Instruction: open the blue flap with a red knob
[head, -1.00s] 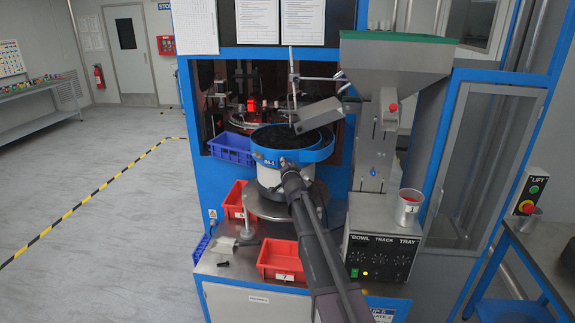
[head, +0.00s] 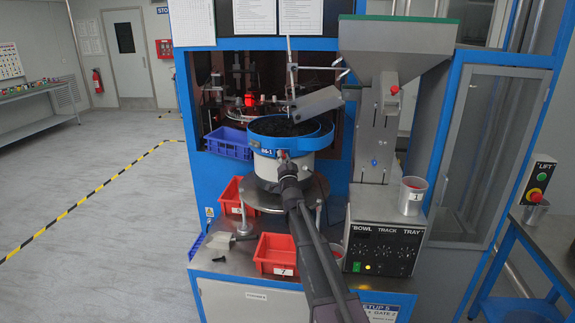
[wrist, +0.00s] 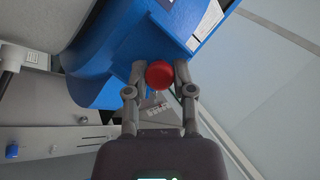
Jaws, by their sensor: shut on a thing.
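In the wrist view, a round red knob (wrist: 159,74) sits between the fingertips of my gripper (wrist: 156,76), which is shut on it. The knob is in front of a blue panel (wrist: 185,28) with a white label, on the blue bowl feeder. The knob is mostly hidden there by the gripper.
Red bins (head: 277,254) and a scoop (head: 222,240) lie on the bench below the bowl. A control box (head: 383,248) and a cup (head: 411,196) are right of my arm. A grey hopper (head: 398,45) stands above right. A blue crate (head: 229,143) is behind left.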

